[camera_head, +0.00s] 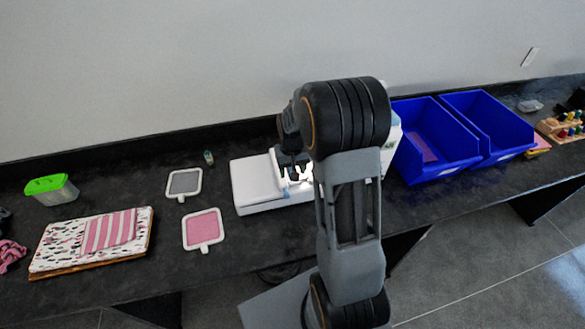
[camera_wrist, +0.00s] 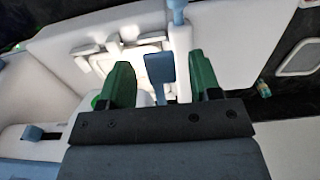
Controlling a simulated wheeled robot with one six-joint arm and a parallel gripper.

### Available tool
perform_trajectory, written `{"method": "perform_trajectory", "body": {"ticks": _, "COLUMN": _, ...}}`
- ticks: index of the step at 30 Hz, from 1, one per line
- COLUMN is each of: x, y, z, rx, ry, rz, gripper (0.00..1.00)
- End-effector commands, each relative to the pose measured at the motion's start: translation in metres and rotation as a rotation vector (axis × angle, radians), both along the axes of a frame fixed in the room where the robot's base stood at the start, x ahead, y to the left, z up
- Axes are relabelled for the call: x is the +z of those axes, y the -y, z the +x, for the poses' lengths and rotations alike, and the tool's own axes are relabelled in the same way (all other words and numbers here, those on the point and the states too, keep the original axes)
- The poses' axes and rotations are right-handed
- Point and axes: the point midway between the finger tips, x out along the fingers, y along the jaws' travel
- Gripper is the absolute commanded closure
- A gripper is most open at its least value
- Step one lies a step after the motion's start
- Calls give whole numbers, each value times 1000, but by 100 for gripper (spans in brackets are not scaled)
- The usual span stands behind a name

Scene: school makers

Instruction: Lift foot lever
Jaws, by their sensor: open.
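The white sewing machine (camera_head: 258,182) stands on the dark counter in the head view, partly hidden behind my arm. In the wrist view its white body (camera_wrist: 75,35) fills much of the picture. A blue-grey lever (camera_wrist: 160,68), which looks like the foot lever, shows between the two green fingers of my gripper (camera_wrist: 160,80). The gripper is open, with one finger on each side of the lever and visible gaps. I cannot tell how deep the lever sits between them. In the head view the fingertips and lever are not clear.
Two blue bins (camera_head: 432,150) stand right of the machine. A pink-meshed frame (camera_head: 204,229), a grey-meshed frame (camera_head: 184,183), folded fabric (camera_head: 75,245) and a green-lidded box (camera_head: 52,190) lie to its left. A wall runs behind the counter.

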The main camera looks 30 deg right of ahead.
Motion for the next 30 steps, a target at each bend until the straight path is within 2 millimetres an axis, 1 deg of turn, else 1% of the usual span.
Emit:
{"method": "perform_trajectory", "body": {"ticks": 8, "x": -1, "y": 0, "z": 0, "rx": 0, "ry": 0, "rz": 0, "gripper": 44}}
{"method": "perform_trajectory", "body": {"ticks": 25, "x": 0, "y": 0, "z": 0, "rx": 0, "ry": 0, "rz": 0, "gripper": 98}}
{"method": "perform_trajectory", "body": {"ticks": 26, "x": 0, "y": 0, "z": 0, "rx": 0, "ry": 0, "rz": 0, "gripper": 100}}
{"method": "perform_trajectory", "body": {"ticks": 30, "x": 0, "y": 0, "z": 0, "rx": 0, "ry": 1, "rz": 0, "gripper": 100}}
